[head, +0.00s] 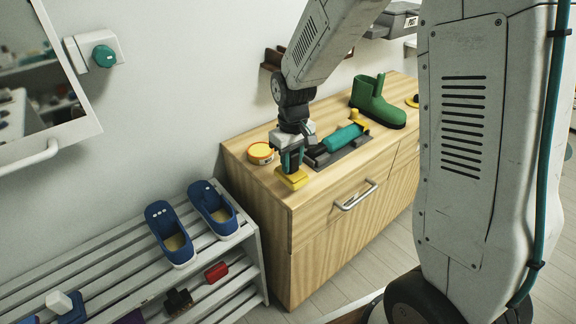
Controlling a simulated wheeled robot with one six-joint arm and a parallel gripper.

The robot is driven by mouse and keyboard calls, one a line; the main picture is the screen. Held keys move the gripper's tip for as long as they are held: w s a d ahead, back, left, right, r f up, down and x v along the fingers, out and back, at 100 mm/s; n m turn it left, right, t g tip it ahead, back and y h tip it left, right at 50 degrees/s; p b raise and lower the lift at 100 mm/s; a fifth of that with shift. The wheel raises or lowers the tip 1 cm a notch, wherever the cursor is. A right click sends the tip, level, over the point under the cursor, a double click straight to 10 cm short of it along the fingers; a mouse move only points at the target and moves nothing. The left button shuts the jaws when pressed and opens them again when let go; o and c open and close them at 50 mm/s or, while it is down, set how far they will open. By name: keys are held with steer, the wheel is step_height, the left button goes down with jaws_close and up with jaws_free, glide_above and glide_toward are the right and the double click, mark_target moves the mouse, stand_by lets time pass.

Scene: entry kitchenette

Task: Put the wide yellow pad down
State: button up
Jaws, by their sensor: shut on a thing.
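The wide yellow pad (292,180) is at my gripper's fingertips, at the near left corner of the wooden cabinet top (334,172). My gripper (290,168) points down and is shut on the pad. The pad is low over the top; I cannot tell whether it touches the wood. The fingers hide part of its upper side.
A round yellow-lidded tin (260,152) stands just behind left of the gripper. A dark tray (353,151) with a teal roll (343,137) lies to the right, and a green boot (377,103) stands beyond. Blue shoes (170,234) sit on the white slatted rack (112,258).

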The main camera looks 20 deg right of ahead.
steer(key=shift+w+a+f, duration=0.1)
steer(key=shift+w, duration=1)
steer(key=shift+w+f, duration=0.1)
steer(key=shift+f, duration=1.65)
steer(key=o, duration=0.9)
steer(key=shift+f, duration=0.15)
